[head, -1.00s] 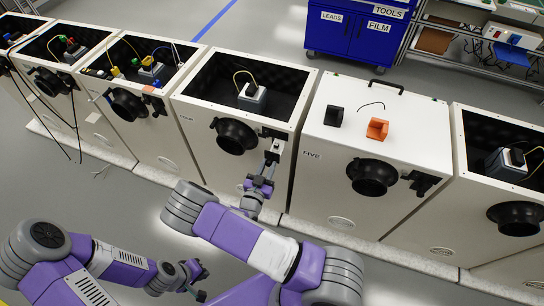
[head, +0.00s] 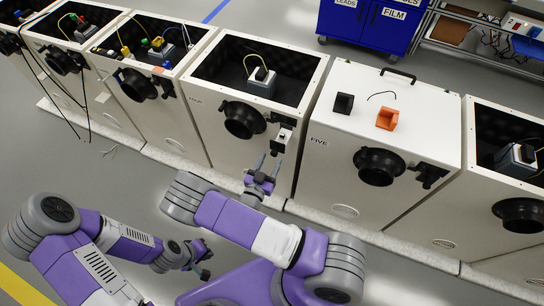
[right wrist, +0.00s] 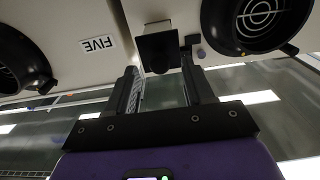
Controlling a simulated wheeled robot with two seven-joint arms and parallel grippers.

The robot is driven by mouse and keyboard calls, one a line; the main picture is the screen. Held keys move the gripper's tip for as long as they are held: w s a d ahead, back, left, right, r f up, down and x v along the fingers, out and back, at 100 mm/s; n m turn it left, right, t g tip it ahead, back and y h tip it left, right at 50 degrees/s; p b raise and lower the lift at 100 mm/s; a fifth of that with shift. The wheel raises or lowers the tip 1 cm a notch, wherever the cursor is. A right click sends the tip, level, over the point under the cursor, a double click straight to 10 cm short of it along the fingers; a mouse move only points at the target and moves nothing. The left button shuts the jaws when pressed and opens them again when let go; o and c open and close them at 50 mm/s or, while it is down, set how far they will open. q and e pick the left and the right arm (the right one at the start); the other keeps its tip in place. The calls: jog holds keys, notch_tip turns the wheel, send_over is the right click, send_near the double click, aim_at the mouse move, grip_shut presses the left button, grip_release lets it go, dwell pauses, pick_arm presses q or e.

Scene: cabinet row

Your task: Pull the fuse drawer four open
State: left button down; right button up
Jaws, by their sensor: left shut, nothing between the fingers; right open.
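Cabinet four (head: 225,165) is an open-topped white box with a black round port (head: 243,120) on its front. Its fuse drawer (head: 283,137), a small white piece with a dark front, stands out from a black mount at the front's upper right. My right gripper (head: 268,163) is open and empty, just below and in front of the drawer, apart from it. In the right wrist view the drawer's black square front (right wrist: 158,52) lies just beyond the spread fingertips (right wrist: 160,72). My left gripper (head: 205,272) is shut and empty, low and away from the cabinets.
Cabinet five (head: 350,180), closed, with an orange block (head: 387,118) and a black block (head: 344,103) on top, stands just right. More open cabinets stand on both sides. A blue tool cabinet (head: 368,25) is behind.

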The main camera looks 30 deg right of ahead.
jog(key=v, duration=0.5)
jog(key=shift+p, duration=0.3)
jog(key=s+a+f+n+g+y+p, duration=0.1)
jog(key=s+f+g+y, duration=0.15)
jog(key=f+y, duration=0.3)
jog(key=s+f+n+g+y+p, duration=0.1)
jog(key=s+f+n+g+y, duration=0.1)
jog(key=f+g+y, duration=0.3)
jog(key=s+a+r+n+g+y+p, duration=0.1)
jog(key=s+a+r+n+g+y, duration=0.2)
jog(key=s+a+y, duration=0.4)
jog(key=shift+s+r+n, duration=0.3)
jog(key=shift+s+n, duration=0.3)
jog(key=shift+n, duration=0.1)
jog(key=shift+g+y, duration=0.25)
jog(key=shift+c, duration=0.9)
